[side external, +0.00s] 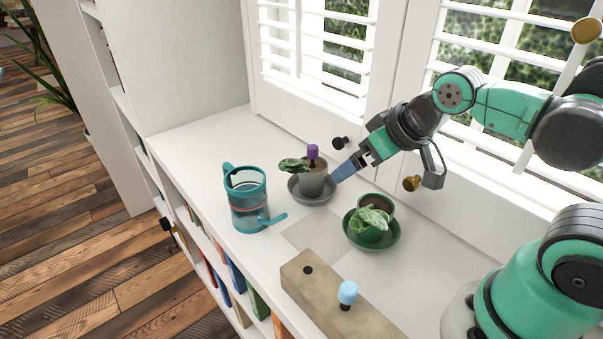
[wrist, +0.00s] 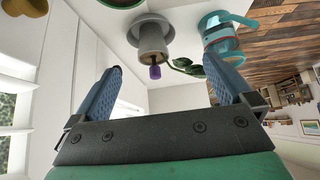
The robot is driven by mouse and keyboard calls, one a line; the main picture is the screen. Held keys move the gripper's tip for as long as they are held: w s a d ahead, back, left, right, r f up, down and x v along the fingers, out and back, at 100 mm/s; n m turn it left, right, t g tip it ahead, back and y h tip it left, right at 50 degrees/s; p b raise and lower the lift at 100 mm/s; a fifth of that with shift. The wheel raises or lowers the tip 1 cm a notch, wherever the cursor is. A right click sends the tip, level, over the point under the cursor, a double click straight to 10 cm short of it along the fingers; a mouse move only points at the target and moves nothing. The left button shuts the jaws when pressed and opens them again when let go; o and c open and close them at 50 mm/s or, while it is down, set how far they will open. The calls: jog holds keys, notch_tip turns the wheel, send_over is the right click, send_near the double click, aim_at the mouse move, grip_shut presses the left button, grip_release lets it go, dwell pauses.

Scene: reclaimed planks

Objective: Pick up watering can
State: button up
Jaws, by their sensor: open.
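The teal watering can (side external: 248,205) stands upright on the white shelf top, left of the grey pot, with its spout toward the lower right. It also shows in the wrist view (wrist: 222,42), upside down at the upper right. My gripper (side external: 342,172) is open and empty, just right of the grey pot and apart from the watering can. In the wrist view, my two blue fingers (wrist: 162,66) are spread wide with nothing between them.
A grey pot (side external: 313,185) with a plant and a purple-topped object stands between my gripper and the can. A green pot (side external: 382,233) sits nearer, on a saucer. A wooden block (side external: 325,300) holds a light-blue-topped object (side external: 347,292). Shutters (side external: 320,50) stand behind.

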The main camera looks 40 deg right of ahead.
aim_at(245, 183)
jog(key=w+a+f+n+y, duration=0.2)
jog(key=w+a+n+y, duration=0.2)
jog(key=w, duration=0.1)
jog(key=w+a+f+n+g+y, duration=0.1)
jog(key=w+a+f+n+y, duration=0.2)
jog(key=w+n+y, duration=0.1)
jog(key=w+a+f+n+g+y, duration=0.1)
jog(key=w+a+f+n+y, duration=0.1)
jog(key=w+a+n+y, duration=0.2)
jog(key=shift+w+a+f+n+y, duration=0.15)
jog(key=shift+w+a+n, duration=0.05)
jog(key=shift+w+n, duration=0.25)
jog(key=shift+w+a+f+n+y, duration=0.15)
jog(key=shift+w+n, duration=0.2)
jog(key=shift+w, duration=0.1)
jog(key=c, duration=1.4)
jog(key=shift+o, duration=0.2)
jog(key=shift+r, duration=0.1)
